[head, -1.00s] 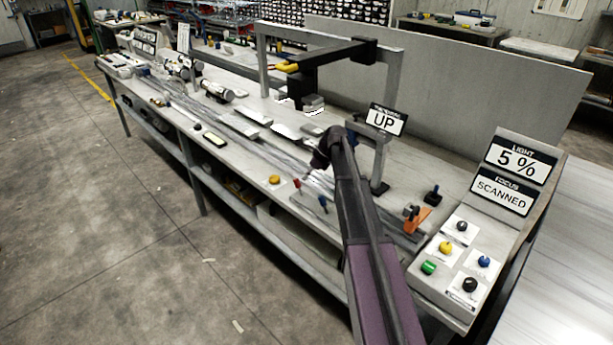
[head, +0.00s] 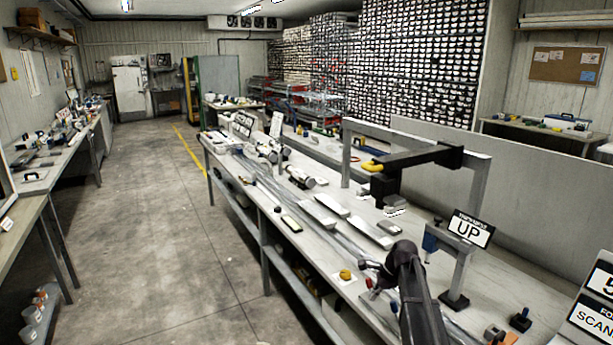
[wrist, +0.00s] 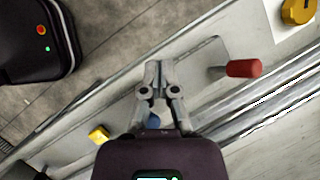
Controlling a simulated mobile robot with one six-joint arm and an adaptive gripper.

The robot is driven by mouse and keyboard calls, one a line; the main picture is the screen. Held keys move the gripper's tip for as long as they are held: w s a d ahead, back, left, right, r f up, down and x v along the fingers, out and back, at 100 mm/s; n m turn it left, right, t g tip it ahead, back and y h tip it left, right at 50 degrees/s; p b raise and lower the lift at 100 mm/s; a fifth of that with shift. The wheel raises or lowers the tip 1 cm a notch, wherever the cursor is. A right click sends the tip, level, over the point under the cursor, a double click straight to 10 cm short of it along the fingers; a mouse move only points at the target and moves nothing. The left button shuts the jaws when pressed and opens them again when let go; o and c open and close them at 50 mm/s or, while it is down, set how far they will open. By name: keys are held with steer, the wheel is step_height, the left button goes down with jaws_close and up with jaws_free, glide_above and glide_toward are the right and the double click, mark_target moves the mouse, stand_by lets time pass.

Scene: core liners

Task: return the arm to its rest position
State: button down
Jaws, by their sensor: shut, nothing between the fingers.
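My dark arm (head: 415,297) reaches over the near edge of the long workbench in the head view. My gripper (head: 366,266) is at its end, low in the picture beside the bench's front edge and partly hard to make out. In the wrist view my gripper (wrist: 156,66) has its two grey fingers together with nothing between them. Below it are the bench edge and a flat grey plate; the fingers look apart from a red-handled lever (wrist: 243,68) on the right.
A yellow knob (head: 345,274) sits on the bench front. A grey gantry (head: 480,190) with an "UP" sign (head: 467,230) stands behind my arm. Metal rails (wrist: 270,100) run along the bench. The concrete floor (head: 150,240) left of the bench is clear.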

steer(key=s+a+n+h+p, duration=0.1)
steer(key=s+a+n+h, duration=0.1)
steer(key=s+n, duration=0.7)
steer(key=s+a+r+n+h+p, duration=0.1)
steer(key=s+a+n+h, duration=0.1)
steer(key=s+n, duration=0.7)
steer(key=shift+s+a+g+h, duration=0.4)
steer(key=shift+s+a, duration=0.1)
steer(key=shift+s, duration=2.85)
